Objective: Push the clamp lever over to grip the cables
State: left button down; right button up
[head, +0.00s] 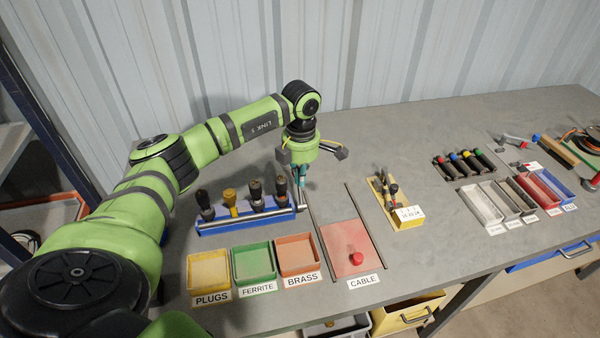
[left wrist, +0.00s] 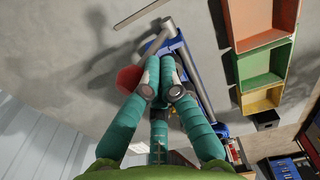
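The clamp is a long blue rack (head: 246,222) on the bench, with several upright pieces with dark or yellow tops (head: 230,197) standing along it. A grey metal lever (left wrist: 158,40) shows at the rack's end in the left wrist view, with a red knob (left wrist: 129,78) beside the fingers. My left gripper (head: 301,184) points down at the rack's right end. Its teal fingers (left wrist: 163,85) are drawn together close to the lever. They partly hide it, and I cannot tell whether they touch it. My right gripper is not in view.
Trays marked PLUGS (head: 208,271), FERRITE (head: 254,264) and BRASS (head: 297,255) stand in front of the rack. A red CABLE plate (head: 343,235) lies between two metal rods to the right. Bare bench (head: 400,145) lies behind.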

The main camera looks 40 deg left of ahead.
aim_at(300, 196)
pick_arm(q)
notch_tip(300, 196, up, 6)
jog(key=p, duration=0.3)
jog(key=shift+p, duration=0.4)
jog(key=shift+s, duration=0.1)
